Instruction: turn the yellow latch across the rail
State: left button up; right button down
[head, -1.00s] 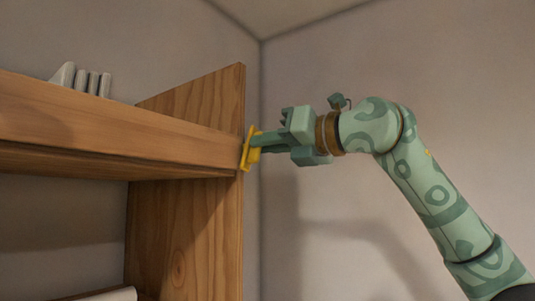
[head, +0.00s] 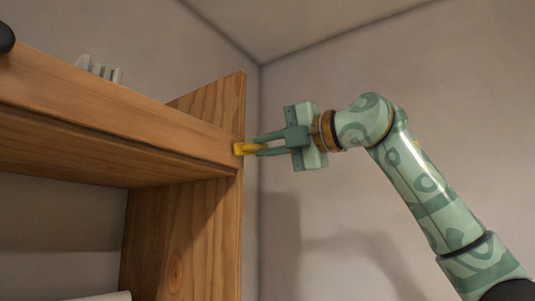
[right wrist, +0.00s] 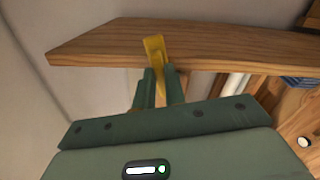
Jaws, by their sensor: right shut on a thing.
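The yellow latch (head: 240,149) is at the right end of the wooden rail (head: 100,118), at the front edge of the side panel. In the head view it lies roughly level. In the right wrist view the latch (right wrist: 155,48) stands across the wooden board. My right gripper (head: 262,146) reaches in from the right and is shut on the latch's near end. Its fingers (right wrist: 160,80) hide part of that end in the right wrist view. My left gripper is not in view.
The wooden side panel (head: 205,225) stands below and behind the rail end. Light upright pieces (head: 98,69) stand behind the rail, and a white object (head: 105,296) shows at the lower left. A dark rounded shape is at the upper left edge. Right of the panel is open.

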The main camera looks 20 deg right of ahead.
jog(key=shift+m+b, duration=0.75)
jog(key=shift+m, duration=0.75)
jog(key=c, duration=1.5)
grip_release()
jog(key=shift+f, duration=0.1)
jog(key=shift+o, duration=0.2)
jog(key=shift+d, duration=0.15)
jog(key=b+v, duration=0.4)
jog(key=v, duration=1.2)
jog(key=shift+d+b, duration=0.15)
jog(key=shift+b, duration=0.2)
jog(key=shift+s+f, duration=0.1)
